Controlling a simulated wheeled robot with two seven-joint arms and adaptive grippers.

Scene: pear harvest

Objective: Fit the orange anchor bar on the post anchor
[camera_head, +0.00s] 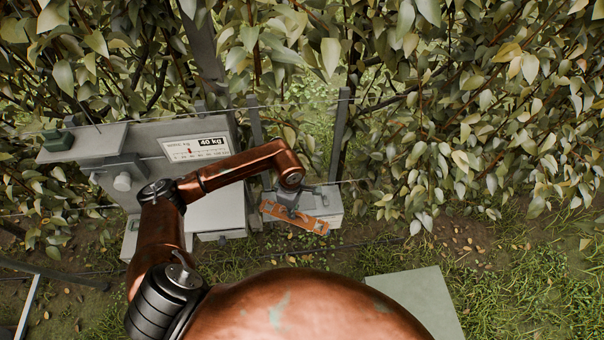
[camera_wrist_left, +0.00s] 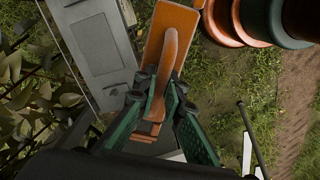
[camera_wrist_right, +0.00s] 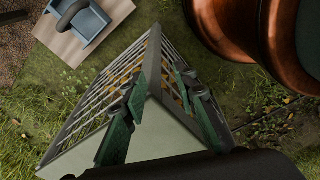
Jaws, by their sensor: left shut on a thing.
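The orange anchor bar (camera_head: 308,221) is a flat, slotted plate below the end of my left arm in the head view. In the left wrist view, the bar (camera_wrist_left: 174,22) has an arched orange handle. My left gripper (camera_wrist_left: 165,88) is shut on that handle. In the head view the bar overlaps the front of a small grey box (camera_head: 327,203); I cannot tell whether they touch. I cannot clearly pick out the post anchor. My right gripper (camera_wrist_right: 158,100) shows only in its own wrist view, open, with its fingers apart.
Dark posts (camera_head: 340,135), wires and dense leaves lie behind. A mesh-sided crate (camera_wrist_right: 145,75) lies below my right gripper.

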